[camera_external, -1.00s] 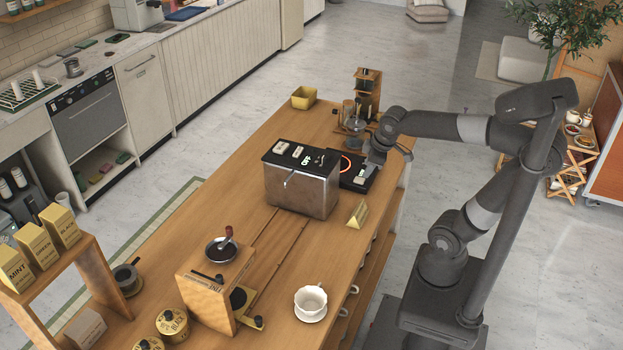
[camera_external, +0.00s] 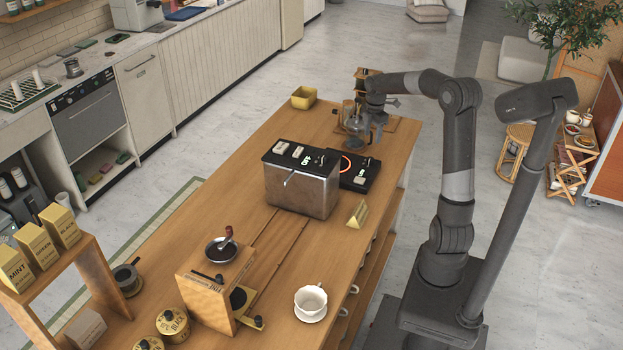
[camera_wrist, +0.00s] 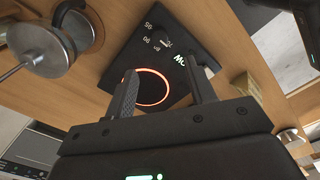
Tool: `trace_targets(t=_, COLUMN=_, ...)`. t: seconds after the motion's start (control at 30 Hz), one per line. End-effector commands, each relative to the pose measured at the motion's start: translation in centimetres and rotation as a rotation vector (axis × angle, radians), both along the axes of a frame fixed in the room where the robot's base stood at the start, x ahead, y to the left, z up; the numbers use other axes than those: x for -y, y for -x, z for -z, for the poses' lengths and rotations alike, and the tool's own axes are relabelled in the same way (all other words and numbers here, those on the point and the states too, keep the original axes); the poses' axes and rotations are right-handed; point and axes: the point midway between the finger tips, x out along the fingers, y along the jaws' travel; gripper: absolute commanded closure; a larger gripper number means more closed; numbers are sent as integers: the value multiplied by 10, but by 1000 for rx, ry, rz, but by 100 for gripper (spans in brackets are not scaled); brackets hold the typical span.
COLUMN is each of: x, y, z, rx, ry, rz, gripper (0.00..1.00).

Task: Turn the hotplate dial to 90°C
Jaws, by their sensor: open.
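The black hotplate (camera_external: 362,181) stands on the wooden cart beside the steel-sided machine, with its ring glowing red. In the wrist view the hotplate (camera_wrist: 128,55) shows its small dial (camera_wrist: 166,43) near printed temperature marks, 90 among them. The exact pointer direction is too small to read. A green display there is partly hidden by a finger. My gripper (camera_external: 374,132) is raised behind the hotplate in the external view, near the glass brewer. In the wrist view my gripper (camera_wrist: 160,67) is open and empty, its fingers apart from the dial.
The steel-sided machine (camera_external: 300,192) stands left of the hotplate. The glass brewer (camera_external: 353,125) and its wooden stand are close to my gripper. A white cup (camera_external: 310,300) stands near the cart's near edge.

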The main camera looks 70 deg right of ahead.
Motion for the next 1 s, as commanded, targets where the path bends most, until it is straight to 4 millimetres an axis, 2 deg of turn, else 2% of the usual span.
trace_targets(t=0.17, x=4, y=1, z=13, rx=-1, ry=-6, rz=-8, gripper=50)
trace_targets(t=0.5, x=3, y=1, z=75, rx=-2, ry=-8, rz=-8, gripper=50)
trace_targets(t=0.63, x=3, y=1, z=94, rx=-2, ry=-6, rz=-8, gripper=50)
trace_targets(t=0.8, x=3, y=1, z=107, rx=0, ry=-4, rz=-7, gripper=50)
trace_targets(t=1.0, x=3, y=1, z=109, rx=1, ry=-3, rz=-7, gripper=50)
